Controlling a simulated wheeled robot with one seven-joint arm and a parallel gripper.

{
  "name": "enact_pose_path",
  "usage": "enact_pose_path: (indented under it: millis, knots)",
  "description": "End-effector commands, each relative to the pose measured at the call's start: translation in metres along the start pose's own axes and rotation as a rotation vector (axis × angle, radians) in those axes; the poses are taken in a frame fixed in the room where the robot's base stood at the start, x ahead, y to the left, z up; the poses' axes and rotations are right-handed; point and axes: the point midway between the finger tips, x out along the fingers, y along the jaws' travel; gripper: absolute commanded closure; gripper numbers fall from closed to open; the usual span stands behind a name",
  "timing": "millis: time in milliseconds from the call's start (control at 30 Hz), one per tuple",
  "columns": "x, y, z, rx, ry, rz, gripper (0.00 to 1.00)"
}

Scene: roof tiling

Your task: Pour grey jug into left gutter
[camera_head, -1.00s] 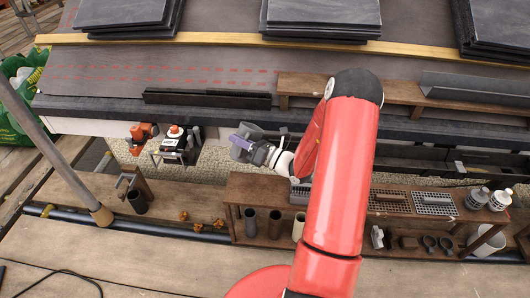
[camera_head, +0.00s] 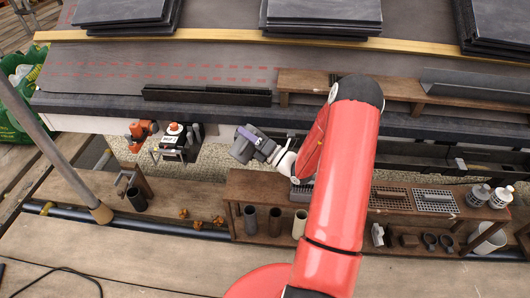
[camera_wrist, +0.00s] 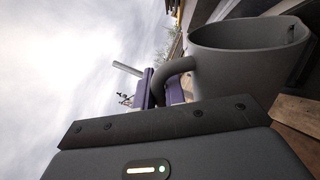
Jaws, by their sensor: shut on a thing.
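The grey jug (camera_head: 242,151) is left of my arm, in front of the roof's lower edge, and appears tilted. The wrist view shows its round grey body (camera_wrist: 235,60) and curved handle at close range; its contents cannot be seen. My gripper (camera_head: 262,148) has purple fingers and is shut on the jug's handle; the fingers also show in the wrist view (camera_wrist: 162,88). A long dark gutter-like piece (camera_head: 205,96) lies along the roof edge, up and left of the jug. No pouring stream is visible.
A grey trough (camera_head: 475,88) lies at the right of the roof. An orange-and-white device (camera_head: 174,142) stands left of the jug. A wooden shelf (camera_head: 265,188) with several cups and trays is below. Slate stacks (camera_head: 322,15) lie at the top.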

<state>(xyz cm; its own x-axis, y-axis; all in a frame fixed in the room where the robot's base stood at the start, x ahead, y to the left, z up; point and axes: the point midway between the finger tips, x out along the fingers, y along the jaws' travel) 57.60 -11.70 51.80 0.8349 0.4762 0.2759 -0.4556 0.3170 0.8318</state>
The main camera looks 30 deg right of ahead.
Motion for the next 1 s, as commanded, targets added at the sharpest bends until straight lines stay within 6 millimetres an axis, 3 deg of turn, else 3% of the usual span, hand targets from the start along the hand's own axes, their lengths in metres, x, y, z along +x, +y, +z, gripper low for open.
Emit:
enact_pose_path:
  millis: [1000]
  knots:
    - [0.001, 0.002, 0.021, 0.183, -0.062, 0.003, 1.00]
